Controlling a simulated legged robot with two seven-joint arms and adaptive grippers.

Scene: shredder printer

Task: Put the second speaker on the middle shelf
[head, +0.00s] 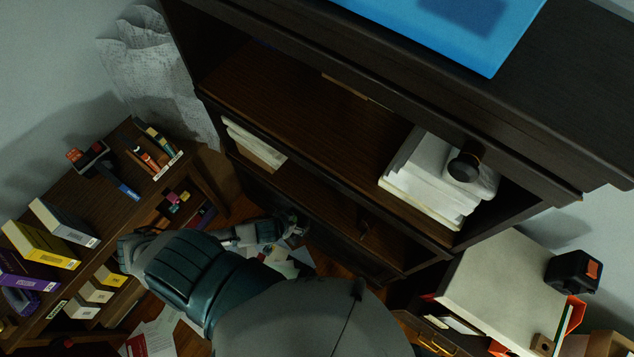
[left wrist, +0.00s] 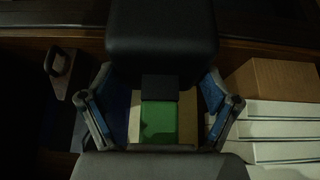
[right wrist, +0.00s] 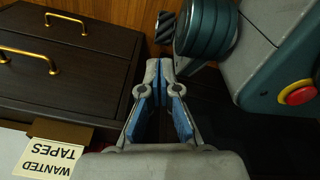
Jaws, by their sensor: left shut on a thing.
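In the left wrist view a plain black block (left wrist: 161,42), which looks like the speaker, sits between the blue-padded fingertips of my left gripper (left wrist: 160,80). The gripper is shut on its sides. In the head view my left gripper (head: 287,224) is small and dark, low in front of the cabinet; the block cannot be made out there. The middle shelf (head: 300,110) has bare wood at its left and centre and a paper stack (head: 425,180) at its right. My right gripper (right wrist: 160,75) shows in its own wrist view, its fingers together and empty.
A blue box (head: 445,30) lies on the cabinet top. More papers (head: 250,143) lie on the lower shelf. A low bookcase (head: 70,215) with boxes stands left. A pale-topped unit (head: 500,275) stands right. A dark drawer unit (right wrist: 70,70) is near my right gripper.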

